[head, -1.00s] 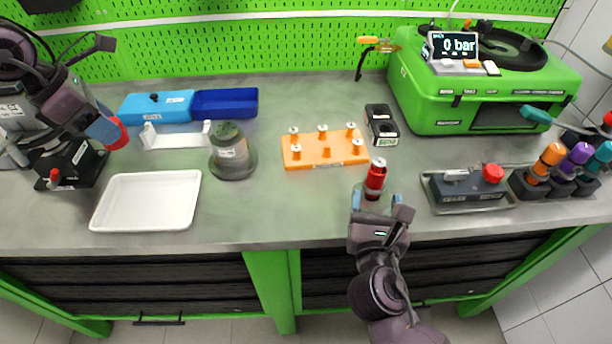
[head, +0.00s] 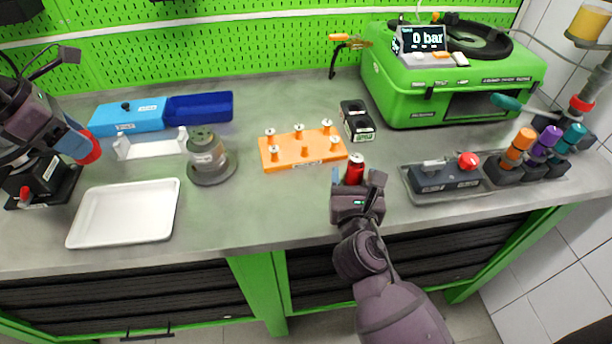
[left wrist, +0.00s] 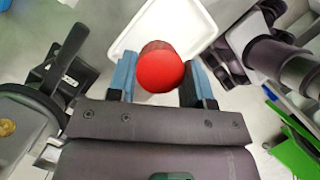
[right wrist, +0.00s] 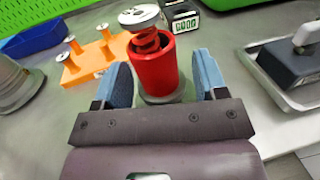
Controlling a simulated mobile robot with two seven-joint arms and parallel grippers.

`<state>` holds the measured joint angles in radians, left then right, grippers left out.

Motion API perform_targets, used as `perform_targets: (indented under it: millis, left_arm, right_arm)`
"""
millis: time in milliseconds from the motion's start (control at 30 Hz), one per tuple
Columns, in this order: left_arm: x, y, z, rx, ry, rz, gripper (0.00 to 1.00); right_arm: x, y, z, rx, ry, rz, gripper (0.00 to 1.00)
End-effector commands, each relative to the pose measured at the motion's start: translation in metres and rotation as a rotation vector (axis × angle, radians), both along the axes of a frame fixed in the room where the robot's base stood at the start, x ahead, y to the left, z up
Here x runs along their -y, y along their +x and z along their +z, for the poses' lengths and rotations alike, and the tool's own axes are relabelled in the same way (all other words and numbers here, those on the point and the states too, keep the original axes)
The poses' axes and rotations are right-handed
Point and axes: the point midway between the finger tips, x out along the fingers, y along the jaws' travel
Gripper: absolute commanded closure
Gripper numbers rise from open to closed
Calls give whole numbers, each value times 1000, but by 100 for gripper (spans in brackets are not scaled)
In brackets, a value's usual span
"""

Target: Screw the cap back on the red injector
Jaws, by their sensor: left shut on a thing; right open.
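The red injector (head: 354,169) stands upright on the bench, in front of the orange rack. In the right wrist view the injector (right wrist: 154,76) shows a red body with a spring and a silver disc at its top. My left gripper (head: 77,143) is shut on the red cap (head: 89,150) at the far left, well away from the injector. The cap (left wrist: 161,70) also shows between the fingers in the left wrist view.
An orange rack (head: 270,158) with several silver-topped pieces, a black two-hole block (head: 357,121) and a grey-green round part (head: 207,155) stand nearby. A white tray (head: 126,212) lies left. A control box with a red button (head: 445,174) stands right. The bench between tray and injector is mostly clear.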

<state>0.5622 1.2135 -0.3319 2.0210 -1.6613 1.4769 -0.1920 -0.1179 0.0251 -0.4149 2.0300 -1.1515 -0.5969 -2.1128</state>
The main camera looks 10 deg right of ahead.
Motion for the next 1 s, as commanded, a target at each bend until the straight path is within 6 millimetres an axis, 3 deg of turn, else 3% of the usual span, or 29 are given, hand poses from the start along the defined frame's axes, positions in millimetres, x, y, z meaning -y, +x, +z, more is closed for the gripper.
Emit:
perform_targets:
  millis: [133, 467, 767, 1000]
  left_arm:
    - [0, 0, 0, 0, 0, 0, 76]
    - [0, 0, 0, 0, 0, 0, 76]
    - [0, 0, 4, 4, 0, 0, 76]
    - [0, -3, 32, 25, 0, 0, 76]
  right_arm:
    - [0, 0, 0, 0, 0, 0, 34]
    - [0, 0, 1, 2, 1, 1, 84]
    - [0, 0, 6, 3, 1, 1, 84]
    - [-1, 0, 46, 11, 1, 2, 84]
